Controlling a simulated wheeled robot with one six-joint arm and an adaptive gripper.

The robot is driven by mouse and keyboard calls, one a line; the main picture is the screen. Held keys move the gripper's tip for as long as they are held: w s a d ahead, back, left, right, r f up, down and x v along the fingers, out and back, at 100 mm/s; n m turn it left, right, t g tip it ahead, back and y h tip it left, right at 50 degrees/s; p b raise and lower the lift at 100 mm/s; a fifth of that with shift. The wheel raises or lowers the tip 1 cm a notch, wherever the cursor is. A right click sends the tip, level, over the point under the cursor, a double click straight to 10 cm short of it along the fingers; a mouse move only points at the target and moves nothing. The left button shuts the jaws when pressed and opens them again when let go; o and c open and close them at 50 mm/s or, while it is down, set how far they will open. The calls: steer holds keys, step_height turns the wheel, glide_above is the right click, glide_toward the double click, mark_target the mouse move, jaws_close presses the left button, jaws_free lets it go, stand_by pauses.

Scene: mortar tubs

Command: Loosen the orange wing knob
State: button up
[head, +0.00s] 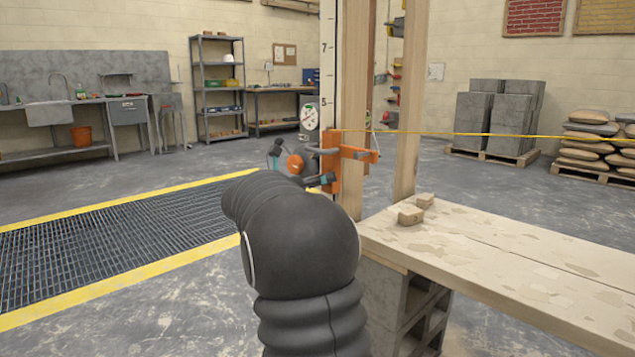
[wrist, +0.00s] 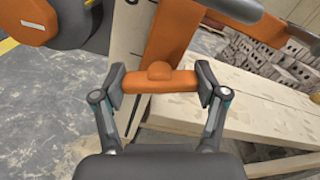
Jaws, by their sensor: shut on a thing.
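The orange wing knob (wrist: 160,82) lies level across the middle of the wrist view, with a rounded hub at its centre. My gripper (wrist: 160,84) is shut on it, one finger pad against each end of the wings. In the head view my gripper (head: 322,181) is at the orange clamp (head: 334,165) on the upright post, and my dark arm partly covers that spot. The knob itself is hard to make out there. The orange clamp body also shows above the knob in the wrist view (wrist: 170,40).
A plank bench (head: 480,255) on grey blocks stands to the right, with small wooden pieces (head: 411,214) on it. A yellow line (head: 480,134) runs right from the post. A floor grate (head: 120,230) with yellow edges lies left. A round orange part (wrist: 25,20) is at upper left.

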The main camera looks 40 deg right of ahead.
steer(key=n+p, duration=0.1)
steer(key=n, duration=0.2)
steer(key=shift+r+n, duration=0.1)
steer(key=shift+n, duration=0.2)
steer(key=n+p, duration=0.1)
steer(key=n, duration=0.2)
steer(key=shift+n+p, duration=0.3)
steer(key=n+p, duration=0.2)
steer(key=n, duration=0.1)
steer(key=shift+n, duration=0.3)
steer(key=shift+n+p, duration=0.95)
steer(key=shift+n, duration=0.45)
steer(key=o, duration=1.1)
steer(key=shift+o, duration=0.3)
steer(key=s+a, duration=0.1)
steer(key=a, duration=1.1)
